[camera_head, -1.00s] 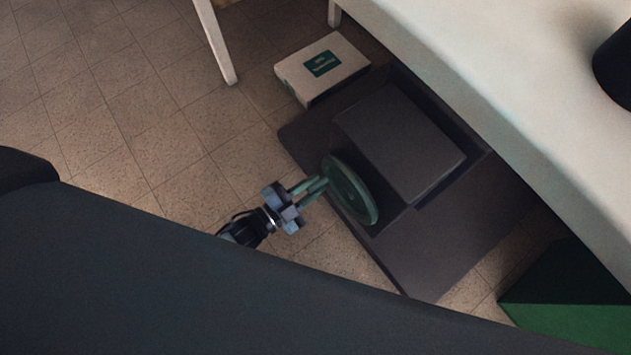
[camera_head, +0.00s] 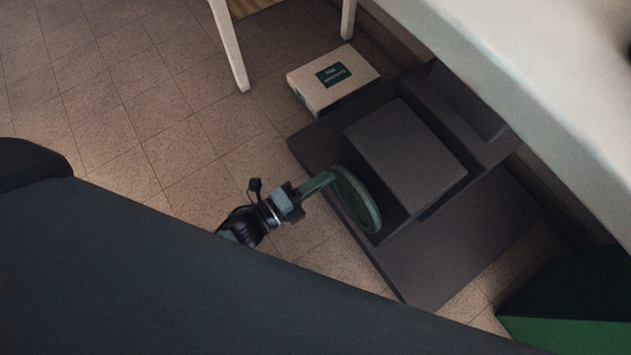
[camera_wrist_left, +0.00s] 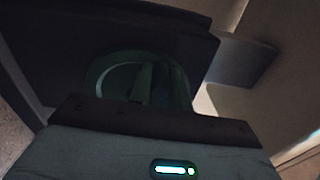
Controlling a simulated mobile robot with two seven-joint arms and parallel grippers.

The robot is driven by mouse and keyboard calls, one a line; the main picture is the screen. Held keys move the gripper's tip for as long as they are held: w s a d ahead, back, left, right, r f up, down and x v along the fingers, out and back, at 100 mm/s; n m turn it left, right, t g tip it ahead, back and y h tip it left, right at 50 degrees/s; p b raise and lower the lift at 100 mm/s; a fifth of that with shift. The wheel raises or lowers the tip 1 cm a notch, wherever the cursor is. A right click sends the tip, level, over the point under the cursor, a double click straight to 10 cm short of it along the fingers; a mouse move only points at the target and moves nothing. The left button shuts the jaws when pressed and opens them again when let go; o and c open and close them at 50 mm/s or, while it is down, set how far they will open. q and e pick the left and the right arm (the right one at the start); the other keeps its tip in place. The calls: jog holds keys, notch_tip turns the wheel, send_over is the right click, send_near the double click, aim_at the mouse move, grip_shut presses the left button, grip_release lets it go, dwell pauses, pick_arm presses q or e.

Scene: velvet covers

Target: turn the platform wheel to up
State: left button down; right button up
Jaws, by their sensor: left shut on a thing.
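The exact part held is hidden by the fingers. In the left wrist view the wheel (camera_wrist_left: 100,72) is a dim green ring, with the left gripper's fingers (camera_wrist_left: 158,82) in front of it. Any up mark cannot be made out. My right gripper does not show.
A white box with a green label (camera_head: 312,90) lies on the tiled floor behind the platform. A white table (camera_head: 540,80) overhangs on the right. White legs (camera_head: 230,45) stand at the back. A green block (camera_head: 570,330) is at lower right. Floor on the left is clear.

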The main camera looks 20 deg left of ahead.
pick_arm(q)
jog(key=shift+s+d+r+m, duration=0.15)
jog(key=shift+d+r+m, duration=0.5)
jog(key=shift+m, duration=0.25)
jog(key=c, duration=1.3)
grip_release()
jog(key=shift+a, duration=0.1)
jog(key=shift+f, duration=0.1)
